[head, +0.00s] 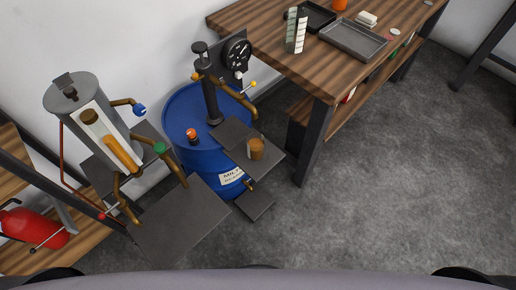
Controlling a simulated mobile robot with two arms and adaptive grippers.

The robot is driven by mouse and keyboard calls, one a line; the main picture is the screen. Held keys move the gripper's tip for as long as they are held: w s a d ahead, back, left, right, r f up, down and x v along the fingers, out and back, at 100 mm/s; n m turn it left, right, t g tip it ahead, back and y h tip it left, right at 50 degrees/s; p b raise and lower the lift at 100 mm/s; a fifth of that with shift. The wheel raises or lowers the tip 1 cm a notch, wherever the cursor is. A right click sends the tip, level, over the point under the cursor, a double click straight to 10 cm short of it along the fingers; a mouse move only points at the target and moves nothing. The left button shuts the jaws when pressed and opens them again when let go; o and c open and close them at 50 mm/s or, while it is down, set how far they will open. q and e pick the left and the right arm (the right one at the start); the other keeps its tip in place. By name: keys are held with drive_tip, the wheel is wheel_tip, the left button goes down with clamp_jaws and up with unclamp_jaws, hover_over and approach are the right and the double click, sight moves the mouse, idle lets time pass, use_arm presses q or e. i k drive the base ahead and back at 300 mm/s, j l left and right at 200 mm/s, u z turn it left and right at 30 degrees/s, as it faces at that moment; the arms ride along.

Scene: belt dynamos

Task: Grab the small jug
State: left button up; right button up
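The small jug (257,149) is orange-brown with what looks like a handle on its left. It stands upright on a dark flat plate (229,133) that juts out over the blue drum (178,119), near the middle of the head view. Neither of my grippers is in view, and nothing touches the jug except the plate under it.
A wooden workbench (270,48) with trays stands behind and right of the drum. A grey tank with brass pipes (72,92) and a dark plate (180,222) stand at left. A red extinguisher (32,224) is far left. Grey floor (400,190) at right is clear.

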sight(256, 141)
drive_tip(key=j+z, duration=0.2)
drive_tip(key=j, duration=0.7)
drive_tip(key=j+z, duration=0.1)
drive_tip(key=j, duration=0.2)
drive_tip(key=i+j, duration=0.15)
drive_tip(key=j, duration=0.15)
drive_tip(key=z, duration=0.05)
